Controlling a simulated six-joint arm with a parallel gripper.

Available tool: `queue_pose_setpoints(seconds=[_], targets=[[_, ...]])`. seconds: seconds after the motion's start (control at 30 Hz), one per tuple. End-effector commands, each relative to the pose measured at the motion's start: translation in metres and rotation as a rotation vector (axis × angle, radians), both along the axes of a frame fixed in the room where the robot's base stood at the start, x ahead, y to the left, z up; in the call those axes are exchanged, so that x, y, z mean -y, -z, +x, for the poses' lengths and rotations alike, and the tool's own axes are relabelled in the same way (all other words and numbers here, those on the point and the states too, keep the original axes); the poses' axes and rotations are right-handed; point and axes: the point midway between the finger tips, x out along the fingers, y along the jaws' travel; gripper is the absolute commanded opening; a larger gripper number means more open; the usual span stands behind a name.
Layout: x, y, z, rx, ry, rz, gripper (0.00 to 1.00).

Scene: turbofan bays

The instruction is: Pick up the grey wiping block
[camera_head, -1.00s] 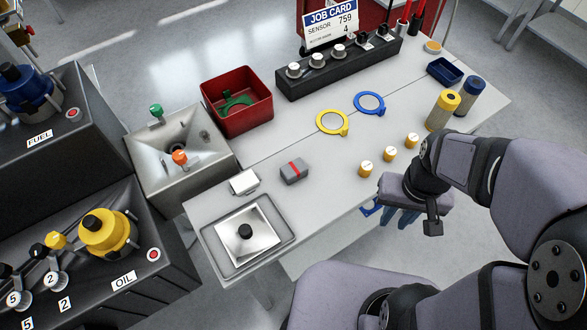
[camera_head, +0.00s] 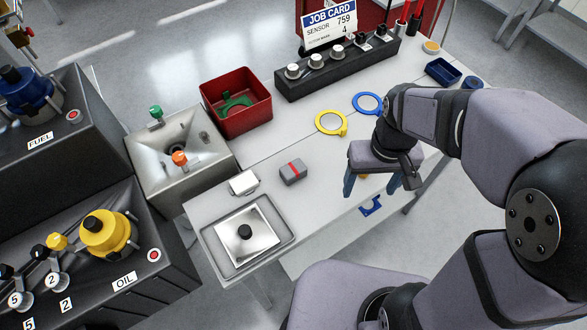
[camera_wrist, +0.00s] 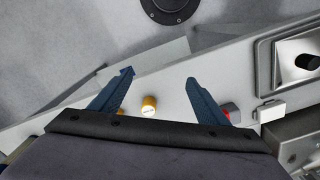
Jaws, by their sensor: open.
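The grey wiping block (camera_head: 293,172) with a red stripe lies on the near part of the white table, to the right of a small white box. In the wrist view it shows partly behind the right finger (camera_wrist: 231,114). My gripper (camera_head: 370,190) has its two blue fingers apart and pointing down, with nothing between them. It is above the table's front edge, to the right of the block and apart from it. The open fingers also show in the wrist view (camera_wrist: 160,78).
A steel tray (camera_head: 208,238) with a black-knobbed plate and a white box (camera_head: 243,182) are left of the block. A red bin (camera_head: 215,98), yellow ring (camera_head: 331,123) and blue ring (camera_head: 364,101) lie farther back. A yellow-capped jar (camera_wrist: 149,106) stands near the fingers.

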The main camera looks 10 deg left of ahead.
Motion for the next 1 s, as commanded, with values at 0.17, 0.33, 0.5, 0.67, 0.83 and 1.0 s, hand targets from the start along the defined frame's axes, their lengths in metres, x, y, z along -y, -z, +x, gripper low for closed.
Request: queue_pose_setpoints(seconds=[0.17, 0.33, 0.5, 0.67, 0.83, 1.0], targets=[[-0.079, -0.024, 0.027, 0.0, -0.251, 0.001, 0.69], [-0.139, -0.039, 0.031, -0.002, -0.426, 0.0, 0.69], [-0.169, -0.046, 0.029, -0.001, -0.508, 0.0, 0.69], [-0.174, -0.046, 0.028, -0.002, -0.521, 0.0, 0.69], [-0.173, -0.036, 0.029, -0.004, -0.519, -0.001, 0.69], [-0.173, -0.025, 0.029, -0.002, -0.518, 0.0, 0.69]])
